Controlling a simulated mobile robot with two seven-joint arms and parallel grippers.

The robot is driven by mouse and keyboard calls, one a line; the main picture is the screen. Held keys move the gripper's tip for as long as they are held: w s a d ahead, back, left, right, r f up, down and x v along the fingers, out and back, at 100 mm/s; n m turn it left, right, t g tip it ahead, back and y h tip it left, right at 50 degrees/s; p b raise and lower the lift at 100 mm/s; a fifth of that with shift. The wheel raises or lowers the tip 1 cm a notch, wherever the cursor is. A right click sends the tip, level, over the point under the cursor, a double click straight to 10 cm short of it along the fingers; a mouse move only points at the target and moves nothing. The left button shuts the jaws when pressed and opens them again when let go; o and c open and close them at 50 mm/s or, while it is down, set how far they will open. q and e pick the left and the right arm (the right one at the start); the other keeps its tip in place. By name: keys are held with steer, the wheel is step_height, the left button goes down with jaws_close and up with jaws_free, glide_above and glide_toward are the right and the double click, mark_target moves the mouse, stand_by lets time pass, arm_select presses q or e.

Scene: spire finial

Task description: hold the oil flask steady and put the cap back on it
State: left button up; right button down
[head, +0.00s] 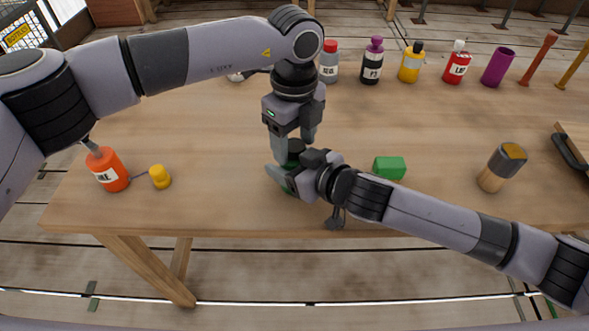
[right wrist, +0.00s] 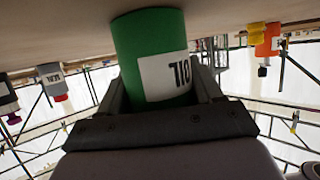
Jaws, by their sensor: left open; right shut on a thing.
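The green oil flask (head: 291,162) stands near the table's front edge. It fills the middle of the right wrist view (right wrist: 150,45), with a white label on its side. My right gripper (head: 288,178) is shut on the flask from the side, a finger along each side of it (right wrist: 165,85). A dark cap (head: 296,145) shows at the flask's top; I cannot tell if it is fully seated. My left gripper (head: 295,149) points down from above, open, with its fingers on either side of the cap. The arms hide much of the flask.
Several bottles, including a red one (head: 457,64), line the back.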

arm_select(q)
steer(key=c, duration=1.1)
steer(key=shift+m, duration=1.7)
steer(key=o, duration=1.2)
steer(key=shift+r, duration=2.25)
steer(key=shift+c, duration=0.5)
